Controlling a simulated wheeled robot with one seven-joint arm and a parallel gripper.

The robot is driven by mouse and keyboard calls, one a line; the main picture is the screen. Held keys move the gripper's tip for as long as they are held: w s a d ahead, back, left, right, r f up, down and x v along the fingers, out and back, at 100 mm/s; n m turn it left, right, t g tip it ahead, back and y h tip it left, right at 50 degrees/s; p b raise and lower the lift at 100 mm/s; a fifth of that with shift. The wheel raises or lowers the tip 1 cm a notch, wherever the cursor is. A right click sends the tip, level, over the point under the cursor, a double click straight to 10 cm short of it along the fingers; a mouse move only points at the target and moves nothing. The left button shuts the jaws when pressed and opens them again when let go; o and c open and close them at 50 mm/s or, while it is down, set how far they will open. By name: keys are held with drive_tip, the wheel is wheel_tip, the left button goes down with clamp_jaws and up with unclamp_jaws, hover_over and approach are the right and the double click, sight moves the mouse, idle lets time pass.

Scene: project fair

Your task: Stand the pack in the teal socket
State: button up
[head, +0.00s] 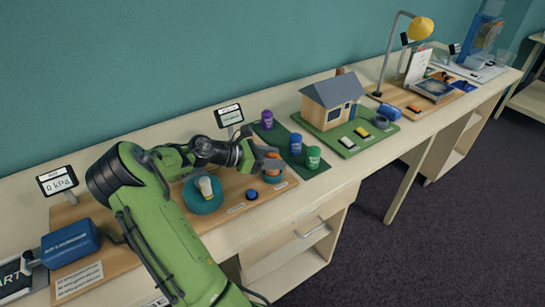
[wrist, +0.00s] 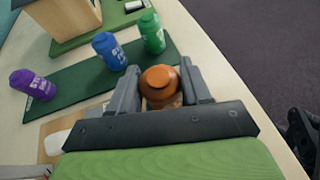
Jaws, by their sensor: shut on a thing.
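An orange, rounded pack (wrist: 160,84) sits between the two grey fingers of my gripper (wrist: 159,70) in the wrist view. In the head view the orange pack (head: 272,168) shows at my gripper (head: 262,160), low over the right part of a wooden board. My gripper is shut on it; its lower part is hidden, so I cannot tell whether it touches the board. A round teal piece (head: 205,206), which looks like the teal socket, is on the board left of my gripper. A white bulb-like piece (head: 205,187) shows at its middle.
A blue button (head: 252,194) is near the board's front. A model house (head: 332,100) stands further right. A small display (head: 229,115) stands behind.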

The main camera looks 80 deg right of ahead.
drive_tip(key=shift+f, duration=0.35)
drive_tip(key=o, duration=0.8)
drive_tip(key=shift+p+v, duration=1.15)
drive_tip(key=shift+v, duration=0.05)
drive_tip(key=p+v, duration=0.7)
drive_tip(key=v, duration=0.1)
drive_tip(key=shift+w+a, duration=0.2)
